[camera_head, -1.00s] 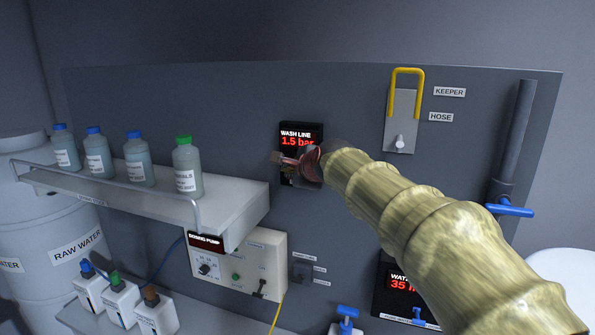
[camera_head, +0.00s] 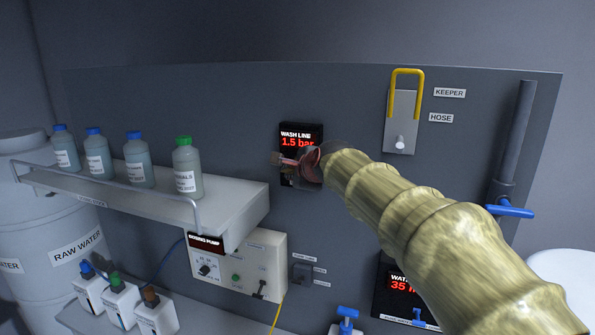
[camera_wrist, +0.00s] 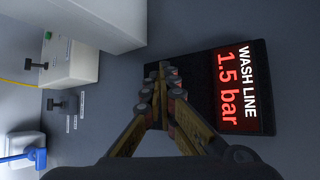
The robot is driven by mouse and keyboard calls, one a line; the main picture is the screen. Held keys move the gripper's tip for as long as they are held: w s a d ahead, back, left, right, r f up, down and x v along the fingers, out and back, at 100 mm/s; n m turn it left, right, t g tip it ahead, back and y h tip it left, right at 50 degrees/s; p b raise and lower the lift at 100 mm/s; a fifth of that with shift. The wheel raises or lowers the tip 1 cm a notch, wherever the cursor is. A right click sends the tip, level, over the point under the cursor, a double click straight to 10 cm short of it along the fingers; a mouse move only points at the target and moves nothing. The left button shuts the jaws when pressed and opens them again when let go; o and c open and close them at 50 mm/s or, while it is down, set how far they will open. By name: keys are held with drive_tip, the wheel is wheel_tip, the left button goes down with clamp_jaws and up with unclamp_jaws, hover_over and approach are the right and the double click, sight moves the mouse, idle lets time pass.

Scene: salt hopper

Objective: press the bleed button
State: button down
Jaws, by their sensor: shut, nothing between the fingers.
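The black wash line panel (camera_head: 302,132) is on the grey wall and reads 1.5 bar in red. It also shows in the wrist view (camera_wrist: 262,90), turned on its side. My gripper (camera_head: 277,159) is shut and empty, in front of the panel's lower part. In the wrist view its fingertips (camera_wrist: 161,72) lie together over the panel's edge, on the side away from the lettering. I cannot make out a bleed button; the fingers cover that part of the panel. I cannot tell whether the fingertips touch it.
A shelf (camera_head: 232,205) with several bottles juts out left of the gripper. A dosing pump box (camera_head: 262,262) and a small black switch (camera_head: 302,273) are below. A keeper plate with a yellow hook (camera_head: 402,115) and a pipe with a blue handle (camera_head: 510,210) are to the right.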

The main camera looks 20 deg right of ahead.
drive_tip(key=shift+w+d, duration=0.15)
drive_tip(key=shift+w+d, duration=0.15)
drive_tip(key=shift+w, duration=0.05)
idle(0.3)
drive_tip(key=shift+w+d, duration=0.3)
drive_tip(key=shift+w, duration=0.1)
idle(1.0)
drive_tip(key=shift+s+a, duration=0.55)
drive_tip(key=shift+s, duration=0.25)
drive_tip(key=s+a+p, duration=0.1)
drive_tip(key=s, duration=0.1)
drive_tip(key=s+a+p, duration=0.2)
idle(0.6)
